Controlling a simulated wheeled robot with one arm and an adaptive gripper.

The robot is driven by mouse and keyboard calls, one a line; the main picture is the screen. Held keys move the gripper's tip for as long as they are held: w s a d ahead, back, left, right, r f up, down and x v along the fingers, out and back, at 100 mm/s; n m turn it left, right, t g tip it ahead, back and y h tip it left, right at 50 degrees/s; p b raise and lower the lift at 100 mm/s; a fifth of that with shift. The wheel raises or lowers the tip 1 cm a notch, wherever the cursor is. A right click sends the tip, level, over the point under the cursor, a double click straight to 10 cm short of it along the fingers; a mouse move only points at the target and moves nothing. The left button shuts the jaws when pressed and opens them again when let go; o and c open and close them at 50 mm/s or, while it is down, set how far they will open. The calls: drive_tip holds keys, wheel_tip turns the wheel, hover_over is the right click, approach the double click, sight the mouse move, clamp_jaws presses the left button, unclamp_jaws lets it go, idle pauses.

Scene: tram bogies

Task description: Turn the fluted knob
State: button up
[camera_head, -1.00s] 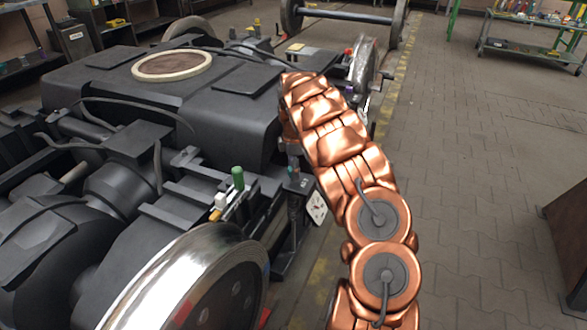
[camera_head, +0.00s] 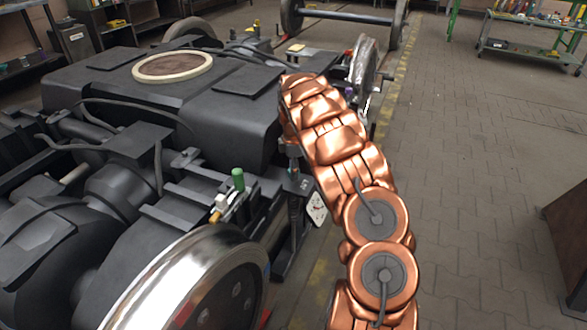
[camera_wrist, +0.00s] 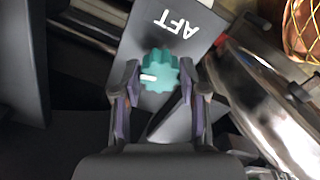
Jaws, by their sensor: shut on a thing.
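The fluted knob (camera_wrist: 172,72) is teal, with a white mark on its face that points left in the wrist view. It sits on a grey panel (camera_wrist: 150,40) that bears the white letters AFT, upside down in this view. My gripper (camera_wrist: 160,80) has one finger on each side of the knob and is shut on it; the exact contact points are hard to see. In the head view my copper arm reaches to the right side of the bogie (camera_head: 250,100), and I cannot make out the knob there.
A shiny wheel (camera_head: 180,285) stands at the front of the bogie. A green-capped part (camera_head: 238,180) and a white dial plate (camera_head: 317,208) are near my arm. In the wrist view a shiny metal part (camera_wrist: 255,100) lies right of the panel.

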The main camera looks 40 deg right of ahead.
drive_tip(key=m+p, duration=0.2)
drive_tip(key=m, duration=0.1)
drive_tip(key=shift+a+r+m, duration=0.1)
drive_tip(key=shift+m, duration=0.3)
drive_tip(key=m+p, duration=0.3)
drive_tip(key=m, duration=0.2)
drive_tip(key=m+p, duration=0.1)
drive_tip(key=m, duration=0.4)
drive_tip(key=m+p, duration=0.1)
drive_tip(key=m, duration=0.4)
drive_tip(key=shift+p, duration=0.35)
drive_tip(key=m+p, duration=0.1)
drive_tip(key=m, duration=0.5)
drive_tip(key=m+p, duration=0.1)
drive_tip(key=m, duration=0.3)
drive_tip(key=shift+m, duration=0.3)
drive_tip(key=m+p, duration=0.1)
drive_tip(key=m, duration=0.4)
drive_tip(key=shift+m+p, duration=0.45)
drive_tip(key=shift+m, duration=1.85)
